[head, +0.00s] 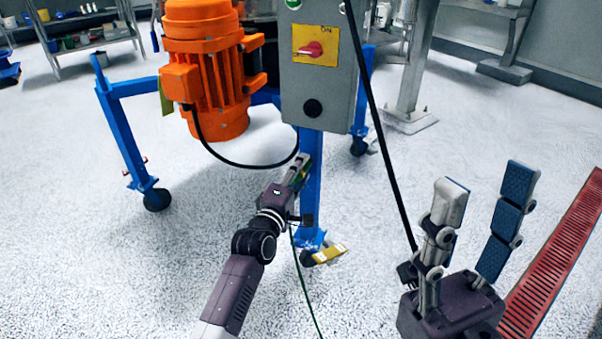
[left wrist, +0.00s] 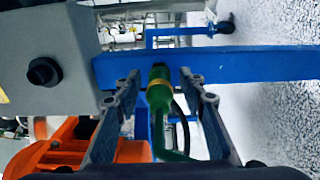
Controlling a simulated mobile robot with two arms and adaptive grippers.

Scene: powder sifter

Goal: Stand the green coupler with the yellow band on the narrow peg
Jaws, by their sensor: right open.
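The green coupler (left wrist: 160,92) with its yellow band shows in the left wrist view, in front of the blue post (left wrist: 240,64). A green hose runs from its lower end. My left gripper (left wrist: 160,78) has one finger on each side of the coupler, with a visible gap on both sides. In the head view, my left gripper (head: 299,172) is beside the blue post (head: 311,195) below the control box, and a bit of green shows at its fingers. My right gripper (head: 482,188) is open and empty, fingers up. I cannot make out the narrow peg.
The grey control box (head: 316,75) with a red switch is above the left gripper. An orange motor (head: 208,75) hangs to its left. A black cable loops below them. A red floor grate (head: 556,260) lies at the right. Open floor surrounds the blue frame.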

